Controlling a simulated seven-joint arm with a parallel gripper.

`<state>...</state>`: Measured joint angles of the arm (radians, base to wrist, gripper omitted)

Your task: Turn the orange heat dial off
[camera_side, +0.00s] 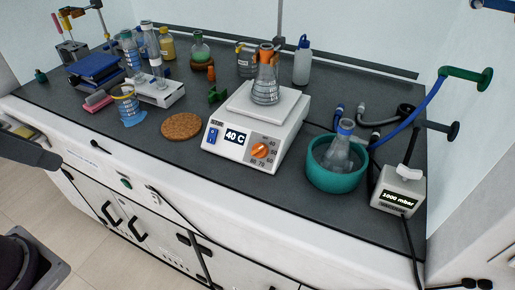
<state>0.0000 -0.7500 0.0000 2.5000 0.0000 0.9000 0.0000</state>
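The orange heat dial (260,150) is on the front face of a white hotplate (222,139), at the right of the panel. Numbers are printed around it, with 40, 50 and 60 at its right and 70 and 80 below. The dial's pointer is too small to read. The hotplate's display (235,137) reads 40 C, and a blue switch (213,134) is left of it. A conical flask (265,88) with an orange collar stands on the plate. I cannot make out my gripper's fingers in this view; nothing touches the dial.
A teal bowl (336,181) holding a flask stands right of the hotplate. Beyond it is a pump box (400,190) reading 1000 mbar. A cork mat (182,126) lies to the left. The bench strip before the dial is clear. Dark machine parts (25,150) show at the left edge.

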